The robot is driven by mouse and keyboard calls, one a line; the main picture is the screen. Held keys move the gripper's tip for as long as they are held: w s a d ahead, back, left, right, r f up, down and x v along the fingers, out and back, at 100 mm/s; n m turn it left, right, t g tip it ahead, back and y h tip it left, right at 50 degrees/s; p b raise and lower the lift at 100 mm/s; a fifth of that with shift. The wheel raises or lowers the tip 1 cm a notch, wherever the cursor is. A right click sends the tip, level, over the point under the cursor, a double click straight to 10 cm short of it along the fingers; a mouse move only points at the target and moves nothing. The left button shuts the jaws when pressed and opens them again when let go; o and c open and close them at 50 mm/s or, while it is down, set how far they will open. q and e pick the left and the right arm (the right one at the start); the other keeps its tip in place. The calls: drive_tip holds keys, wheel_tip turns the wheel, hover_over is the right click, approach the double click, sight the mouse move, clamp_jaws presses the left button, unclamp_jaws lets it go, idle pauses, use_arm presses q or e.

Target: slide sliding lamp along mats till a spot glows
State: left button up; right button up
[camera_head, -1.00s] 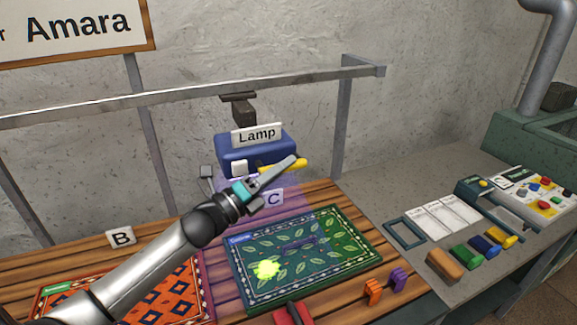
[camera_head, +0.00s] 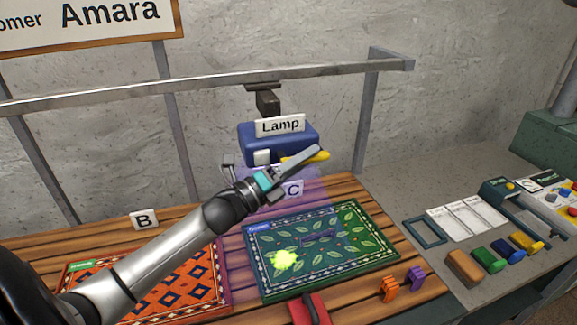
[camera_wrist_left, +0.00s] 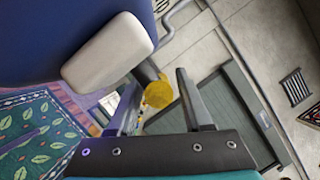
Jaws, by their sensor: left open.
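The sliding lamp (camera_head: 245,145), a blue box labelled "Lamp", hangs under a metal rail (camera_head: 205,88) and casts faint violet light by the "C" tag. It has a white block (camera_head: 262,157) and a yellow handle (camera_head: 291,160). A yellow-green spot (camera_head: 285,259) glows on the green leaf mat (camera_head: 350,245). An orange patterned mat (camera_head: 190,275) lies to its left. My left gripper (camera_head: 308,158) is open at the yellow handle. In the left wrist view the yellow handle (camera_wrist_left: 158,94) shows between the fingers; contact is unclear. My right gripper is not in view.
Orange (camera_head: 390,289) and purple (camera_head: 416,278) clips stand by the green mat's right corner, with a red handled tool (camera_head: 316,308) at its front edge. The grey side bench holds a frame (camera_head: 425,232), cards and several coloured blocks. A rail post (camera_head: 366,120) stands right of the lamp.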

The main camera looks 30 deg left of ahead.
use_arm(q)
drive_tip(key=b+v, duration=0.3)
drive_tip(key=v, duration=1.2)
idle(0.4)
